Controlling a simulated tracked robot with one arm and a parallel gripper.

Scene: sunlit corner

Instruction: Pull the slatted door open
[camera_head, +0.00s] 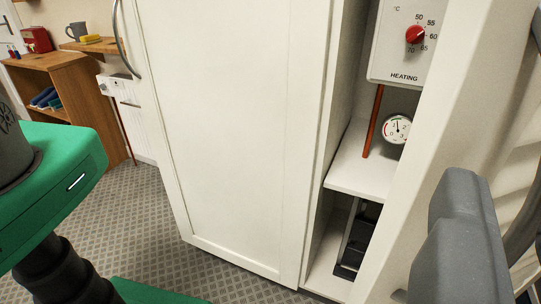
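The slatted door (519,155) is at the right edge, cut off by the frame. Its pale slats lie beside a wide white upright stile (442,110). The cupboard interior shows to the left of this stile, so the door appears to stand ajar. A dark curved bar (524,215), possibly its handle, is partly hidden behind a grey finger of my gripper (462,245). The finger is in front of the door at lower right.
A white panelled door (235,120) with a curved handle (122,40) fills the middle. The cupboard holds a heating control (403,40), a gauge (396,128) and a shelf (355,170). A wooden cabinet (75,90) stands far left.

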